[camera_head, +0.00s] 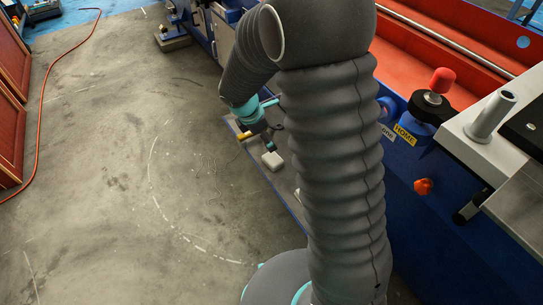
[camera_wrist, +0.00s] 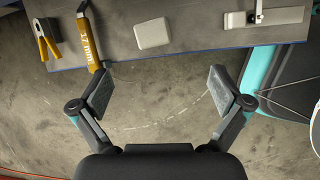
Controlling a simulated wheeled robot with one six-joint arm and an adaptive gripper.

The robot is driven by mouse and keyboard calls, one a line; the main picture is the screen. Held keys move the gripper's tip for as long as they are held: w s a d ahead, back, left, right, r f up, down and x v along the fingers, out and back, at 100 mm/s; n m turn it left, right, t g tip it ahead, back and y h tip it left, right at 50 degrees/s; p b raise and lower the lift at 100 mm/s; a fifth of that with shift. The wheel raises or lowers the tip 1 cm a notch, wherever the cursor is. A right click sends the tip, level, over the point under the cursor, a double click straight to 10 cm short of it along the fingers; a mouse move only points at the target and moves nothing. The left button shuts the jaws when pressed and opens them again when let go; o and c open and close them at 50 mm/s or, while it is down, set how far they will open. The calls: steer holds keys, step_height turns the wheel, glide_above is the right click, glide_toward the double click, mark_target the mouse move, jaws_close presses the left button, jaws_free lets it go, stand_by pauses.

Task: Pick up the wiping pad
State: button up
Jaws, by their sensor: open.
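The wiping pad, a pale block with rounded corners, lies on a grey shelf (camera_wrist: 200,45) near its front edge. It is at the top middle of the wrist view (camera_wrist: 152,33) and also shows in the head view (camera_head: 272,160), just below the end of my arm. My gripper (camera_wrist: 160,85) is open and empty, its two fingers spread wide. In the wrist view the pad appears beyond the fingertips, between their lines and apart from both. In the head view my gripper (camera_head: 271,147) is small and partly hidden, close to the pad.
On the shelf, an orange tool marked 17 mm (camera_wrist: 88,40) and yellow-handled pliers (camera_wrist: 46,38) lie left of the pad; a flat metal piece (camera_wrist: 265,17) lies right. A blue and red machine (camera_head: 450,60) stands at the right. Concrete floor (camera_head: 110,180) is open at the left.

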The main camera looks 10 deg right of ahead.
step_height(320, 180, down, 5)
steer(key=w+a+n, duration=0.1)
steer(key=w+n, duration=0.1)
steer(key=n, duration=0.1)
steer(key=b, duration=0.1)
glide_above(272, 158)
steer(key=s+a, duration=0.2)
step_height(272, 158, down, 7)
steer(key=shift+w+d+f, duration=0.1)
steer(key=shift+w+b+x, duration=0.1)
steer(key=shift+b+x, duration=0.25)
steer(key=shift+x, duration=1.1)
steer(key=shift+w+b+x, duration=0.15)
steer(key=shift+b+x, duration=0.15)
steer(key=shift+x, duration=1.2)
steer(key=c, duration=1)
